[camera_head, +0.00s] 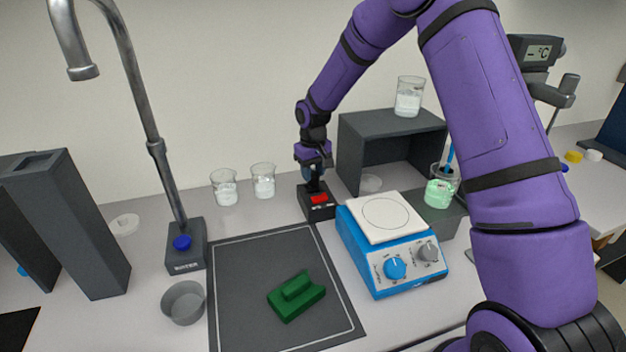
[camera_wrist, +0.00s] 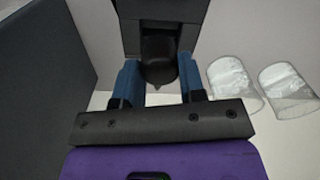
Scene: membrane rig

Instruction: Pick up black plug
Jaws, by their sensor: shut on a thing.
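The black plug (camera_wrist: 158,52) is a dark rounded piece between the two blue fingers of my gripper (camera_wrist: 158,82) in the wrist view. My gripper (camera_head: 314,172) is shut on it. In the head view it points down over a small black box (camera_head: 318,212) with a red switch (camera_head: 319,198). The plug shows there only as a small dark shape (camera_head: 314,186) under the fingers, at the top of the box. I cannot tell whether it is seated in the box or clear of it.
A blue hotplate stirrer (camera_head: 395,262) stands right of the box, with a grey open shelf (camera_head: 365,125) behind. Two beakers (camera_head: 225,190) (camera_head: 263,183) stand to the left. A dark mat (camera_head: 240,300) with a green block (camera_head: 297,296) lies in front, and a metal tap stand (camera_head: 186,250) rises at left.

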